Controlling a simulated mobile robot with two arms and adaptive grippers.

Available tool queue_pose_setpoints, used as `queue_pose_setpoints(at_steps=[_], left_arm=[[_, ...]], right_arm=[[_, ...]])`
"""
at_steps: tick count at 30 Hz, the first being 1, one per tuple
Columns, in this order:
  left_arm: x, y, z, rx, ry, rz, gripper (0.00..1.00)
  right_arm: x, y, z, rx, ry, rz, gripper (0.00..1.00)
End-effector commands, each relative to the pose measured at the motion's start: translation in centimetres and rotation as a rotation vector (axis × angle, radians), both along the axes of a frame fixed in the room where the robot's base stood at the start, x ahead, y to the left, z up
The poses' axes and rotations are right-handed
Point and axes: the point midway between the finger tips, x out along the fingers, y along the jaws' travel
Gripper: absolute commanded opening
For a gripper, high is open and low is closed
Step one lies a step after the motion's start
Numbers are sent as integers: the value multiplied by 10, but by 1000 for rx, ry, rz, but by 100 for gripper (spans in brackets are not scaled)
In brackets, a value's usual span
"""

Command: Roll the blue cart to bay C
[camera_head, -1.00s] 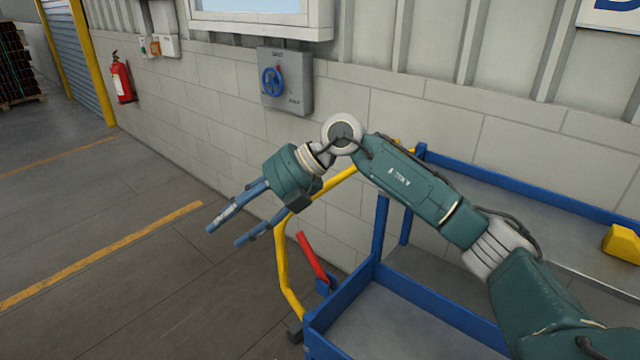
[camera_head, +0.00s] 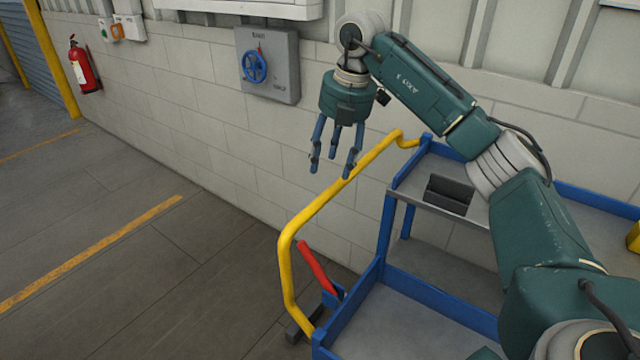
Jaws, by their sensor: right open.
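The blue cart (camera_head: 428,295) stands at the right against the wall. It has blue posts and rims and grey shelves, and its right part is hidden by my arm and the picture edge. A bent yellow handle (camera_head: 287,262) rises from its left end, with a red lever (camera_head: 316,268) low beside it. My right gripper (camera_head: 335,168) is open and empty, fingers pointing down, in front of the wall by the upper part of the handle. I cannot tell whether a finger touches the handle. My left gripper and bay C are not in view.
A dark tray or bin (camera_head: 448,194) sits on the cart's upper shelf, and a yellow object (camera_head: 634,237) shows at the right edge. A wall box with a blue wheel (camera_head: 255,66) and a fire extinguisher (camera_head: 84,66) are on the wall. The floor (camera_head: 130,290) at left is clear.

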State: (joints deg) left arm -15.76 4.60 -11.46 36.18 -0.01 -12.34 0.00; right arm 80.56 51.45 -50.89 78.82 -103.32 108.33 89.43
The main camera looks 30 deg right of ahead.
Motion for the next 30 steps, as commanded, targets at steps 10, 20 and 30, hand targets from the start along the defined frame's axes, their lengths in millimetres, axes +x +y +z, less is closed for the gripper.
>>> queue_pose_setpoints(at_steps=[10, 20, 30], left_arm=[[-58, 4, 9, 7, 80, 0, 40], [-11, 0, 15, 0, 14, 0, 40], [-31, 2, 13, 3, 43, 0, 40]], right_arm=[[10, 5, -64, 0, 4, 1, 50], [16, 7, -89, 1, 0, 2, 50], [16, 7, -89, 1, -1, 2, 26]])
